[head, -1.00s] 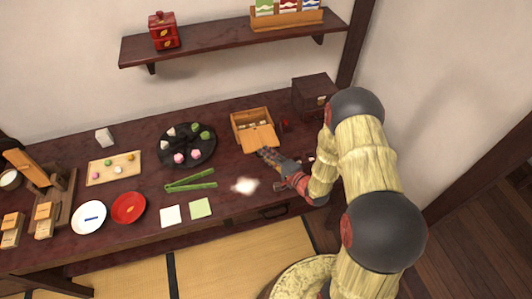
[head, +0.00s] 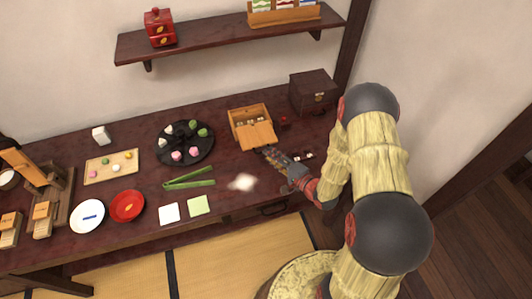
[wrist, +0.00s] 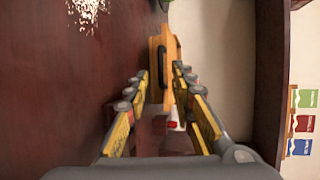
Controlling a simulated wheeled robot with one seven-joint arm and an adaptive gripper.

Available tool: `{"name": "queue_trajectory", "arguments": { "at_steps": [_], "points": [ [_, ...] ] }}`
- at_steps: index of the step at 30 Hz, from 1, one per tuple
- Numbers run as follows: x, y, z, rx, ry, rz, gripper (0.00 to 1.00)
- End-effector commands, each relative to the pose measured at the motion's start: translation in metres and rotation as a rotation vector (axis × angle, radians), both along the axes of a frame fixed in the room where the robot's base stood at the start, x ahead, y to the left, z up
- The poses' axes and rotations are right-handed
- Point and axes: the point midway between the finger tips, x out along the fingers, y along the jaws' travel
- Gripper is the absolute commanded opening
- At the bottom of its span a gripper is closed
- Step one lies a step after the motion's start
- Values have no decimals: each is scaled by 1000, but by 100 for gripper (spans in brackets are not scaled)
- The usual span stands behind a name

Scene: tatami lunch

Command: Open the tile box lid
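The tile box is a light wooden box (head: 236,121) toward the back of the dark table, right of the round black plate. Its lid (head: 258,136) covers the front part, while the back part is uncovered and shows pale tiles inside. In the wrist view the lid (wrist: 172,45) lies just ahead of the fingertips, with a dark oblong grip (wrist: 162,66) on it. My gripper (head: 266,152) is at the front edge of the box. In the wrist view my gripper (wrist: 160,80) has its fingers apart, with nothing visibly clamped between them.
A dark chest (head: 313,92) stands behind and right of the box. Small red and white items (head: 303,156) lie beside my gripper. Green tongs (head: 188,179) and a white pile (head: 242,182) lie in front. A shelf (head: 225,35) hangs above.

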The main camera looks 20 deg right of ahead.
Motion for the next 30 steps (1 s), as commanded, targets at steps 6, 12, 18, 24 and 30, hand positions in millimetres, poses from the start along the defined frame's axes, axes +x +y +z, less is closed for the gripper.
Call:
{"name": "queue_trajectory", "arguments": {
  "at_steps": [6, 12, 18, 24, 30],
  "points": [
    [-40, -19, 9, 1, 2, -6, 25],
    [-61, -27, 13, 0, 3, -4, 25],
    [-68, -29, 15, 1, 3, -1, 25],
    [-68, -29, 15, 0, 2, 0, 25],
    [-68, -29, 15, 0, 2, 0, 25]
  ]
}}
